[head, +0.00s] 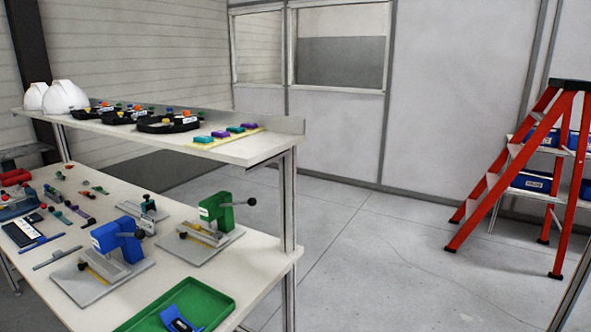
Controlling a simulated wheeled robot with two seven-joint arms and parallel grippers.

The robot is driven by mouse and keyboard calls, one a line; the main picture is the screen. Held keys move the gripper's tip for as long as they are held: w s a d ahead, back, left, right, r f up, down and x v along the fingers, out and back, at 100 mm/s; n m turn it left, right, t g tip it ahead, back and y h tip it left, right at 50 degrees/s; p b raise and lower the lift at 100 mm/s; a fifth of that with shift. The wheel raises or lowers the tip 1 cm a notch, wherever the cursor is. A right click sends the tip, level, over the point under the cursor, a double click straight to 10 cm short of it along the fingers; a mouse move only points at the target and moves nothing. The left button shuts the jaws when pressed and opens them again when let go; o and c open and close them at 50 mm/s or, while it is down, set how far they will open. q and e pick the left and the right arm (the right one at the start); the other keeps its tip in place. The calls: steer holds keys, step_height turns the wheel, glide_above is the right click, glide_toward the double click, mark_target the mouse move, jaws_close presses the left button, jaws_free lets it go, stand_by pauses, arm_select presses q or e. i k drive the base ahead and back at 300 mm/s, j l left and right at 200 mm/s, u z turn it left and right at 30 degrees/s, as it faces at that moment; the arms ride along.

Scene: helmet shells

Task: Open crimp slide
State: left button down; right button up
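Two bench presses stand on the lower worktop (70,290) at the left. The blue press (118,236) has a black-knobbed lever, a grey base plate and a slide-like metal piece with a yellow strip (95,273) below its head. The green press (214,208) stands behind it to the right, with a black-knobbed lever pointing right and a similar yellow strip (197,239) on its base. I cannot tell which piece is the crimp slide, or whether either slide is open. Neither of my grippers is in view.
A green tray (212,296) with a blue piece (180,319) lies at the front edge. Small parts lie at the far left. The upper shelf (245,150) holds white helmet shells (66,98) and black bands. A red stepladder (515,160) stands right. The floor between is clear.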

mark_target(185, 231)
steer(key=i+l+z, duration=0.5)
steer(key=i, duration=0.25)
steer(key=i+l+z, duration=0.15)
steer(key=i, duration=0.9)
steer(key=i+l+z, duration=0.2)
steer(key=i, duration=0.85)
steer(key=i+j+u, duration=0.15)
steer(key=i+u, duration=0.6)
steer(key=u, duration=0.15)
steer(key=i+l+u, duration=0.1)
steer(key=i+u, duration=0.4)
steer(key=i+l+u, duration=0.25)
steer(key=u, duration=0.2)
